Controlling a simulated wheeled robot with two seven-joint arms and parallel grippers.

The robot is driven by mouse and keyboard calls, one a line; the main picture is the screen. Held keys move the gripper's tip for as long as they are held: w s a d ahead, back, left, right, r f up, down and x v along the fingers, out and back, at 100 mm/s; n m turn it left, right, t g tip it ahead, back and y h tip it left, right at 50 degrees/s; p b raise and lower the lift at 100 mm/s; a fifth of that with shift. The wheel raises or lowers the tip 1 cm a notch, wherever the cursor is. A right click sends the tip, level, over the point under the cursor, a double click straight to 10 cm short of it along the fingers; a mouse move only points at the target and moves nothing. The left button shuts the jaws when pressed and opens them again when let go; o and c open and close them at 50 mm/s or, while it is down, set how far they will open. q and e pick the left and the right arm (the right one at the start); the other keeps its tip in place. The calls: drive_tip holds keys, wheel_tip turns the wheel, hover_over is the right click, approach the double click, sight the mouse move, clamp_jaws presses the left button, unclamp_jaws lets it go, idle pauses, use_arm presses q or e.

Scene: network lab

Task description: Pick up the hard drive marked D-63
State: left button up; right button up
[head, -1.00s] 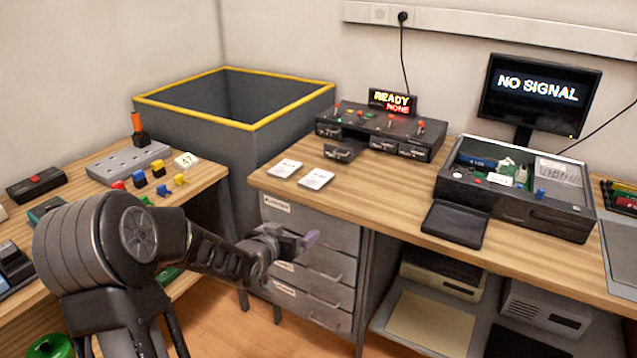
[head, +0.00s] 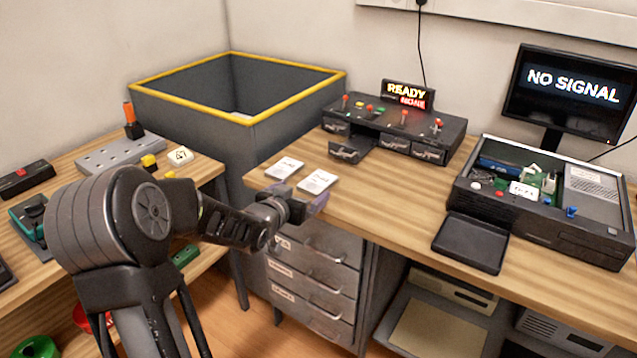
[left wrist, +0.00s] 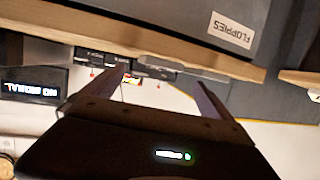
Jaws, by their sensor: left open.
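Two flat, pale, labelled slabs that look like hard drives lie side by side on the wooden desk near its left front corner: the left drive (head: 284,168) and the right drive (head: 317,181). Their markings are too small to read, so I cannot tell which is D-63. My left gripper (head: 310,208) is open and empty, by the desk's front edge, just in front of the right drive in the picture. Its two spread fingers also show in the left wrist view (left wrist: 162,90), with nothing between them. My right gripper is not in view.
A dock with several bays (head: 395,135) and a READY/NONE sign stands behind the drives. An open computer case (head: 545,225) and black tray (head: 470,243) are to the right. Drawers (head: 310,285) are under the desk edge. A yellow-rimmed bin (head: 190,118) stands behind left.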

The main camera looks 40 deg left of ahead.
sight(317, 181)
use_arm(q)
drive_tip(key=shift+x, duration=1.05)
drive_tip(key=x, duration=0.5)
drive_tip(key=shift+w+d+r, duration=0.15)
drive_tip(key=shift+w, duration=0.1)
drive_tip(key=c, duration=1.9)
